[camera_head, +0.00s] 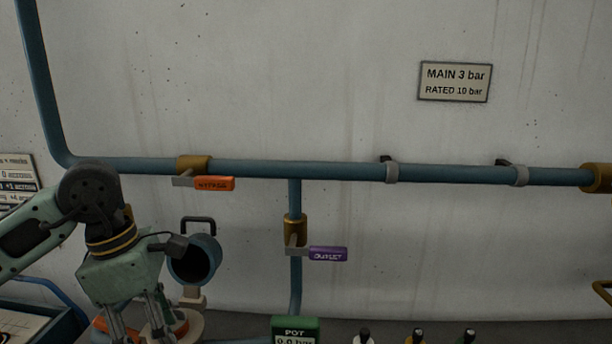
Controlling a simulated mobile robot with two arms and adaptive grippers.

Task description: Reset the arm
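My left arm comes in from the left, with its green wrist above my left gripper (138,324). The gripper points down at the bottom edge of the head view. Its finger links show spread apart, but the fingertips are cut off, so I cannot tell whether it is open or shut on something. An orange and pale round object (184,328) shows partly behind it. My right gripper is not in view.
A blue pipe (340,170) crosses the wall, with an orange bypass tag (214,184) and a purple outlet tag (328,254). A blue cup-like vessel (200,256), a green POT gauge (295,327) and several small dark-topped items (417,337) stand below. A blue-edged tray (62,325) is at left.

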